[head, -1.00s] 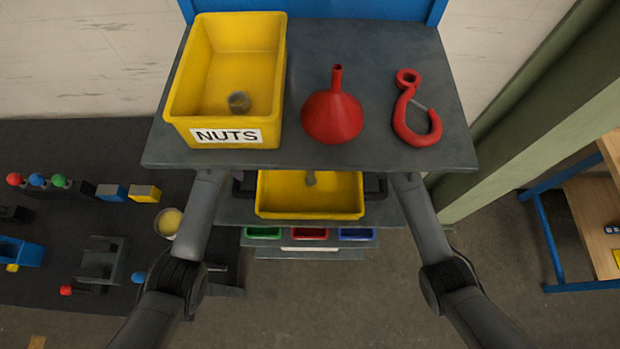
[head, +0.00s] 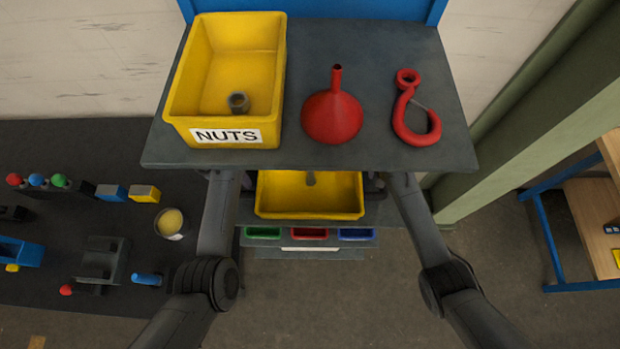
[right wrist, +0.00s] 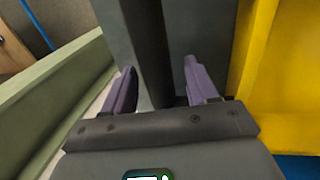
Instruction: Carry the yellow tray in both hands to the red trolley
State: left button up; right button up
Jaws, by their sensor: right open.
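My two arms reach in under the top shelf, one on each side of the tray. The top shelf hides my left gripper. In the right wrist view my right gripper (right wrist: 158,88) is open. A dark grey bar-like part (right wrist: 150,45) shows between its purple fingers; I cannot tell if they touch it. A yellow surface (right wrist: 285,85) is close on the right there. No red trolley is visible.
The top shelf (head: 300,158) carries a yellow NUTS bin (head: 185,120), a red funnel (head: 332,115) and a red hook (head: 402,115). Small coloured bins (head: 310,234) are below. A green post (head: 530,130) stands at right. A dark table (head: 60,140) is at left.

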pick_arm(q)
jog(key=shift+c, duration=0.2)
pick_arm(e)
jog(key=shift+c, duration=0.2)
pick_arm(q)
grip_shut()
pick_arm(e)
grip_shut()
pick_arm(q)
jog(key=shift+r, duration=0.15)
pick_arm(e)
jog(key=shift+r, duration=0.15)
dwell(0.4)
